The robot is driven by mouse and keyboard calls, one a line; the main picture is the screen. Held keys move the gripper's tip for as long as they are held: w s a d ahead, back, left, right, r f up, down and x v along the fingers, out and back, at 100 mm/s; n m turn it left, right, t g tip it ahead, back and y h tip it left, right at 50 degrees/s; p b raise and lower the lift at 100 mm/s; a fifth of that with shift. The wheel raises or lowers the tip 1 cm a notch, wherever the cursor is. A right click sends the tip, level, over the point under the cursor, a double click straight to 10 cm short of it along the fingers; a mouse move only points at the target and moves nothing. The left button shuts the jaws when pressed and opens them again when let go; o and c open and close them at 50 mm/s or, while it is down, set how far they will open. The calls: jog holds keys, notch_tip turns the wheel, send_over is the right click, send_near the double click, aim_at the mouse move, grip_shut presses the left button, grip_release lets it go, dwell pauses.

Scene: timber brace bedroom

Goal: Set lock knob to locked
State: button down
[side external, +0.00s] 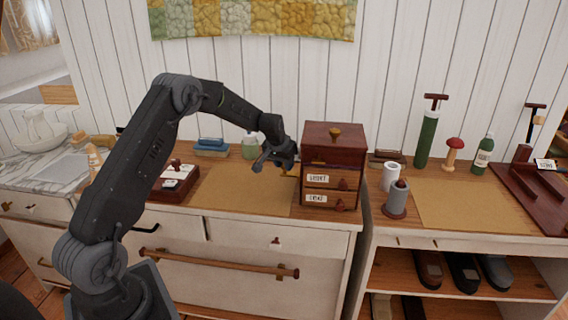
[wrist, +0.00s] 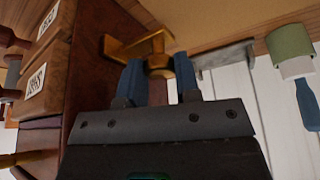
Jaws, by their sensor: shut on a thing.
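The brass lock knob (wrist: 158,62) is on the side of a small dark wooden cabinet (side external: 333,150), near its foot. It has a flat brass arm (wrist: 135,48) reaching to the cabinet side. My gripper (wrist: 159,80) has its two blue fingers on either side of the knob's round part and is shut on it. In the side external view my gripper (side external: 262,164) is at the cabinet's left side, and only a bit of brass (side external: 289,172) shows there. I cannot read whether the knob stands at locked.
A wooden stamp box (side external: 175,183) is at left. The tan mat (side external: 240,195) is clear.

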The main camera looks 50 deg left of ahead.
jog(key=shift+w+a, duration=1.9)
jog(key=shift+a, duration=0.05)
jog(key=shift+r, duration=0.1)
jog(key=c, duration=0.8)
grip_release()
jog(key=v, duration=1.3)
jog(key=shift+s+r, duration=0.2)
jog(key=shift+r, duration=0.1)
